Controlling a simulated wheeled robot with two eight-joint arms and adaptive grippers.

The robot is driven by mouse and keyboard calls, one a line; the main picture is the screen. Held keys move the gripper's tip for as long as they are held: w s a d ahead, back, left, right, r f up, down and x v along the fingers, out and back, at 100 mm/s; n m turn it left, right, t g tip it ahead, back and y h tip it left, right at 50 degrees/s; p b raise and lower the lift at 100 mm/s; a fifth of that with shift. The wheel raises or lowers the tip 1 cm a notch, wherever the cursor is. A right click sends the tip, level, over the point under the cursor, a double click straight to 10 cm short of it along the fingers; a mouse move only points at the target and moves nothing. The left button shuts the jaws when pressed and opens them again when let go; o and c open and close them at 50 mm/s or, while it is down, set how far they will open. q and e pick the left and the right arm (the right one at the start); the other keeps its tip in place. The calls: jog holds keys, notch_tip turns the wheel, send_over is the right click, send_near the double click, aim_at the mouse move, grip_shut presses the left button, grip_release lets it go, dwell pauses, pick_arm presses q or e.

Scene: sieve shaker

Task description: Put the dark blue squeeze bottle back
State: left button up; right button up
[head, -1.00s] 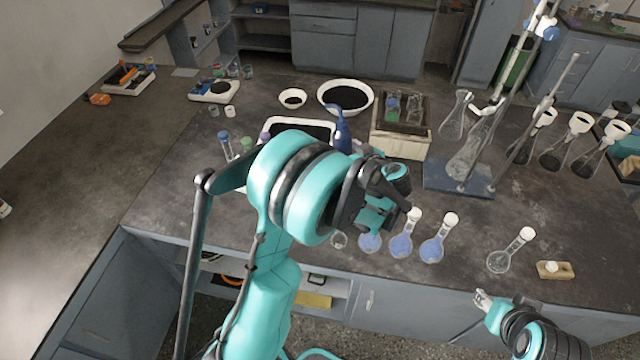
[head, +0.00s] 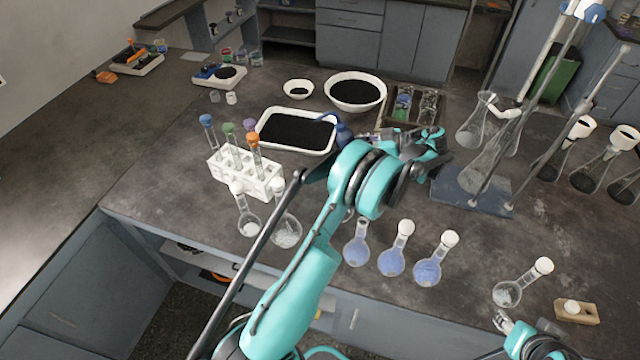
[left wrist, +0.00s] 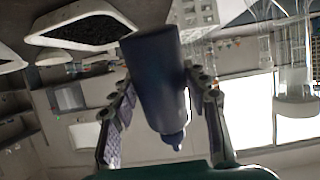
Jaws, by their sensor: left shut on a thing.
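The dark blue squeeze bottle (head: 343,132) shows in the head view just right of the white tray, its thin spout bent to the left. Its lower part is hidden behind my left arm. In the left wrist view the bottle (left wrist: 158,95) is between the fingers of my left gripper (left wrist: 158,78), which is shut on it. That picture is upside down, so the bottle is roughly upright. I cannot tell whether its base touches the table. My right gripper (head: 503,322) is low at the right, near the table's front edge, and looks empty; its opening is unclear.
The white tray (head: 262,141) of dark grains lies left of the bottle, with a bowl (head: 356,107) behind. A test tube rack (head: 242,172) and several flasks (head: 392,262) stand in front. A glassware stand (head: 470,195) is at the right.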

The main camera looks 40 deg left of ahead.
pick_arm(q)
jog(key=shift+s+a+r, duration=0.1)
jog(key=shift+s+r, duration=0.1)
jog(key=shift+a+f, duration=0.2)
jog(key=shift+f, duration=0.1)
jog(key=s+a+f+b, duration=0.1)
jog(key=a+f, duration=0.2)
jog(key=s+a+f+b, duration=0.2)
jog(key=a+f, duration=0.1)
jog(key=s+a+f+b, duration=0.2)
jog(key=a+f, duration=0.1)
jog(key=a, duration=0.1)
jog(key=shift+s, duration=0.15)
jog(key=shift+d+f, duration=0.1)
jog(key=shift+f, duration=0.45)
jog(key=shift+f+b, duration=0.7)
jog(key=shift+b, duration=0.1)
